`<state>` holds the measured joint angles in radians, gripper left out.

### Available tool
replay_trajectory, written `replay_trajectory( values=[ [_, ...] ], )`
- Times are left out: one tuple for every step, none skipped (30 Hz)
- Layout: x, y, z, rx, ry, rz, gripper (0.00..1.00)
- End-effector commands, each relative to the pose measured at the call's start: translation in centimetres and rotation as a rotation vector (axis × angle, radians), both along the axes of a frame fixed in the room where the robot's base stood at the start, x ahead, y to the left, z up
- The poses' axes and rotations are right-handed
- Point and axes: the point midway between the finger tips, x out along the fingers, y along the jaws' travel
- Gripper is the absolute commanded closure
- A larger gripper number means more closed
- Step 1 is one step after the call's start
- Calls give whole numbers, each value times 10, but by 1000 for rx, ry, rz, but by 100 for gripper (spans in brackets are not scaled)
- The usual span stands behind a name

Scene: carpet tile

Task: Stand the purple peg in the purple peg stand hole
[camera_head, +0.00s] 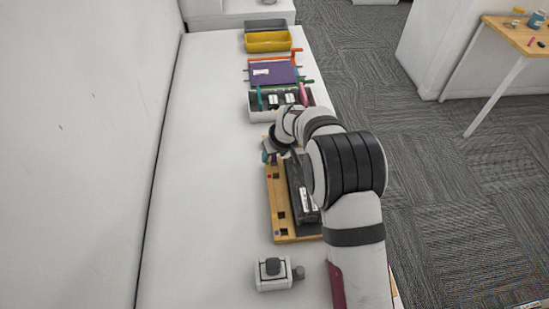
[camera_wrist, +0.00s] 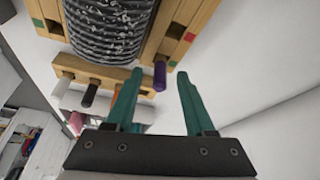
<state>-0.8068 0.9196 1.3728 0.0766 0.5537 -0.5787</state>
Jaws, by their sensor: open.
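The wooden stand (camera_wrist: 203,14) with square holes and coloured marks lies beyond the rack. In the head view the stand (camera_head: 279,196) lies below my gripper (camera_head: 268,157), which is partly hidden by my arm. I cannot tell which hole is purple.
White, black and orange pegs share the rack. A dark ribbed cylinder (camera_wrist: 110,28) fills the middle of the stand. A grey-white block device (camera_head: 273,274) sits at the front; trays, including a yellow bin (camera_head: 267,46), are at the back. The table's left side is clear.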

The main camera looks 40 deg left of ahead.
Motion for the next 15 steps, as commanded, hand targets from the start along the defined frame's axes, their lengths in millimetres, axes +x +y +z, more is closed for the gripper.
replay_trajectory(
  values=[
    [1, 3, -7, 0, 1, 0, 46],
    [2, 4, -10, 0, 1, 0, 46],
    [2, 5, -13, 1, 0, 0, 46],
    [3, 6, -14, 1, 0, 0, 46],
    [3, 6, -14, 2, 0, 0, 46],
    [3, 6, -14, 2, 0, 0, 46],
    [3, 6, -14, 2, 0, 0, 46],
    [3, 6, -14, 2, 0, 0, 46],
    [3, 6, -14, 2, 0, 0, 46],
    [3, 6, -14, 2, 0, 0, 49],
    [3, 6, -14, 2, 0, 0, 55],
    [3, 6, -13, 2, 0, 0, 62],
    [3, 6, -13, 2, 0, 0, 67],
    [3, 6, -13, 2, 0, 0, 73],
    [3, 5, -13, 2, 0, 0, 80]
  ],
)
